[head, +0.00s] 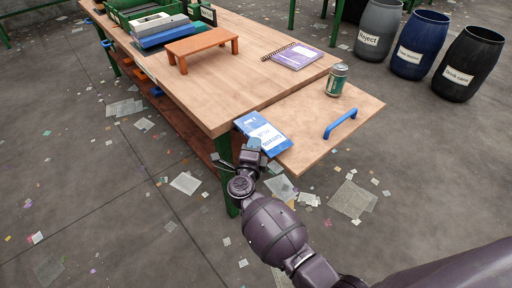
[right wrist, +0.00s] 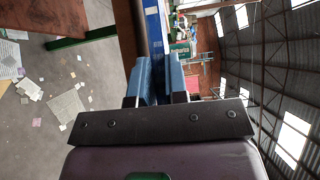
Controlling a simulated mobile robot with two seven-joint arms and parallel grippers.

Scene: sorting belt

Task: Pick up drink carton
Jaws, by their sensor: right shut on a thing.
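The drink carton (head: 266,130) looks like a flat blue and white printed pack, at the near left corner of the lower table leaf in the head view. My right gripper (head: 254,145) is at its near edge and shut on it. In the right wrist view, the carton (right wrist: 155,32) runs edge-on between the two blue finger pads of the right gripper (right wrist: 160,82). I cannot tell whether the carton rests on the leaf or is slightly lifted. My left gripper is not in view.
On the leaf (head: 310,112) stand a green can (head: 337,80) and a blue handle (head: 340,124). The main table holds a purple notebook (head: 292,56), a small wooden stand (head: 203,45) and a green crate (head: 140,12). Labelled barrels (head: 420,45) stand at the right.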

